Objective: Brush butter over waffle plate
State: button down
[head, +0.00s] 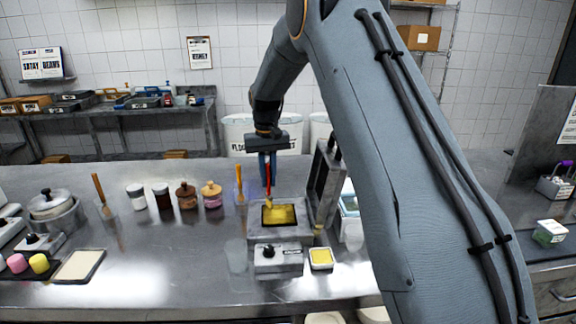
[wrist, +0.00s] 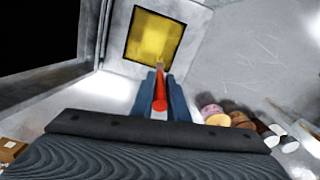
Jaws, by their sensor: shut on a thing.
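My gripper (head: 268,168) is shut on a red-handled brush (head: 268,183) and holds it upright over the waffle iron. In the wrist view the gripper (wrist: 161,90) has the red brush handle (wrist: 159,97) between its blue fingers. The waffle plate (head: 285,215) is a dark-framed square with a yellow surface, and it also shows in the wrist view (wrist: 150,38). The brush tip appears at the plate's near edge in the wrist view; whether it touches is hard to tell. The iron's lid (head: 322,180) stands open at the right. A small square dish of yellow butter (head: 321,257) sits right of the iron's front.
Several jars (head: 187,195) stand left of the iron. A container with a wooden-handled tool (head: 240,192) is close at its left, and a clear cup (head: 236,255) stands in front. A pot (head: 52,205) and a tray (head: 78,266) are far left. The counter's left middle is clear.

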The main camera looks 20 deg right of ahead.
aim_at(268, 165)
jog(key=shift+w+d, duration=0.1)
jog(key=shift+w, duration=0.3)
jog(key=shift+w+r, duration=0.25)
jog(key=r, duration=0.1)
jog(key=r+p, duration=0.1)
jog(key=shift+s+r, duration=0.25)
jog(key=shift+r, duration=0.1)
jog(key=shift+w+r+p, duration=0.1)
jog(key=shift+r+p, duration=0.15)
jog(key=shift+p, duration=0.05)
jog(key=shift+r+p, duration=1.05)
jog(key=shift+r, duration=1.15)
